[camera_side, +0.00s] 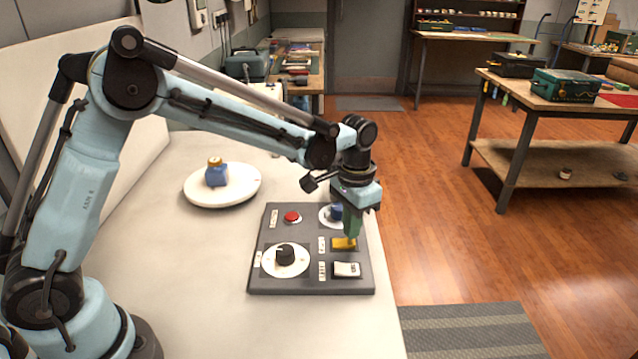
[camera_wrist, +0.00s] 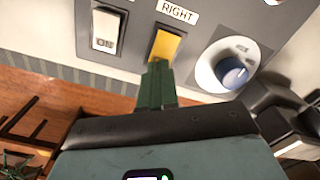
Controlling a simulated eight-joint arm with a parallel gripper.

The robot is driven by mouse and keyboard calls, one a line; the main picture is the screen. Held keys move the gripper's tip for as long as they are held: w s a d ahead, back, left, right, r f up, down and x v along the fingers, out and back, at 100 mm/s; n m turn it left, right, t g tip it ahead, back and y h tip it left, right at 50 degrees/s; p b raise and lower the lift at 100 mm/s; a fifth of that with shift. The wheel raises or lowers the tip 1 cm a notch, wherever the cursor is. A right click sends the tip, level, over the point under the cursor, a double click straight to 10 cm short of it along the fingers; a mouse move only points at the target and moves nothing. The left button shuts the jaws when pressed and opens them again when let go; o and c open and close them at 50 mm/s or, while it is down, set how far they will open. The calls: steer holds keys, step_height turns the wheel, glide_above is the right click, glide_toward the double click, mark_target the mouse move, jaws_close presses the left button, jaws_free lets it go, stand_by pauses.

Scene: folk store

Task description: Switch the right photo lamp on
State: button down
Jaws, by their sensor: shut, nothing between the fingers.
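The control panel (camera_side: 310,286) is a dark grey box on the white table. Its yellow rocker switch (camera_side: 343,244) sits under my gripper (camera_side: 352,234). The wrist view shows the yellow switch (camera_wrist: 167,46) beside a label reading RIGHT (camera_wrist: 178,11). My green fingers (camera_wrist: 157,68) are shut and empty, with their tips at the near end of the yellow switch, covering that end. I cannot tell whether they touch it. A white rocker switch (camera_side: 347,269), marked ON in the wrist view (camera_wrist: 105,30), is beside it. No photo lamp is recognisable.
The panel also carries a blue knob (camera_wrist: 234,72), a black knob (camera_side: 285,254) on a white dial and a red button (camera_side: 291,217). A white round turntable (camera_side: 240,190) with a small blue bottle (camera_side: 216,175) stands behind the panel. The table's right edge is close to the panel.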

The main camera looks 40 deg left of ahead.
steer(key=shift+f, duration=0.8)
stand_by(0.4)
steer(key=shift+r, duration=3.55)
